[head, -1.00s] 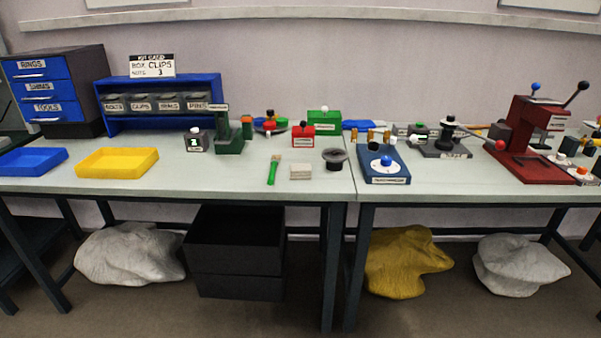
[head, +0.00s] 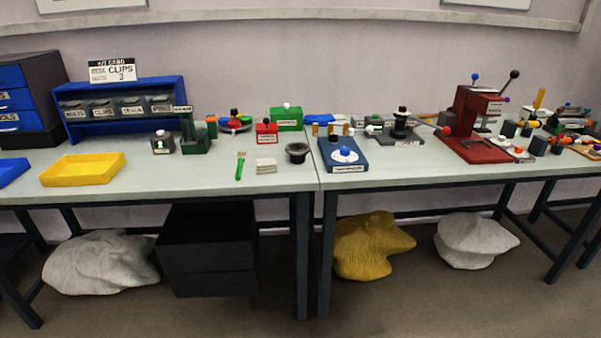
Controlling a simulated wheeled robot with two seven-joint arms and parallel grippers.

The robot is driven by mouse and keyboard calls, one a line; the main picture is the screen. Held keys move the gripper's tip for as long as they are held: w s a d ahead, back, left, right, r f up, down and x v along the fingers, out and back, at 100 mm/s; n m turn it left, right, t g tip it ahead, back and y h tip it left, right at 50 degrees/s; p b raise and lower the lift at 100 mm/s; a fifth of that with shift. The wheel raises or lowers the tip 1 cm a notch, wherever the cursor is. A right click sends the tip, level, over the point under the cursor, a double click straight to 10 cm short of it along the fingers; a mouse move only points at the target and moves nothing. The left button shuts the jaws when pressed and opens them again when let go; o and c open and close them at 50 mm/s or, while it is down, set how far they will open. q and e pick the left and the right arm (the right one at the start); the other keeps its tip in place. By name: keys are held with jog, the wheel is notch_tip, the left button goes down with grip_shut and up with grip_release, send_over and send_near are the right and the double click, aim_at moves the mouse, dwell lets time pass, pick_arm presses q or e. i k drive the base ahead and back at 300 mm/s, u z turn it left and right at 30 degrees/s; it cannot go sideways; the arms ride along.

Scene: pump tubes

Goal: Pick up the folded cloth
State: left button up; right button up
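The folded cloth (head: 266,166) is a small pale grey-beige stack. It lies flat on the left workbench (head: 210,183) near its front edge in the head view. A green-handled brush (head: 240,165) lies just left of it, and a dark round cup (head: 297,153) stands just right of it, apart from it. Neither of my grippers shows in the head view. Nothing covers the cloth.
A yellow tray (head: 84,181) and a blue rack of bins (head: 125,133) are further left. A red box (head: 266,139) and a green box (head: 286,118) stand behind the cloth. A blue device (head: 343,165) and red press (head: 470,148) stand right. Bare bench lies in front of the yellow tray.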

aim_at(263, 167)
jog(key=z, duration=4.25)
jog(key=i, duration=0.15)
jog(key=u, duration=3.2)
jog(key=i, duration=1.4)
jog(key=u, duration=0.65)
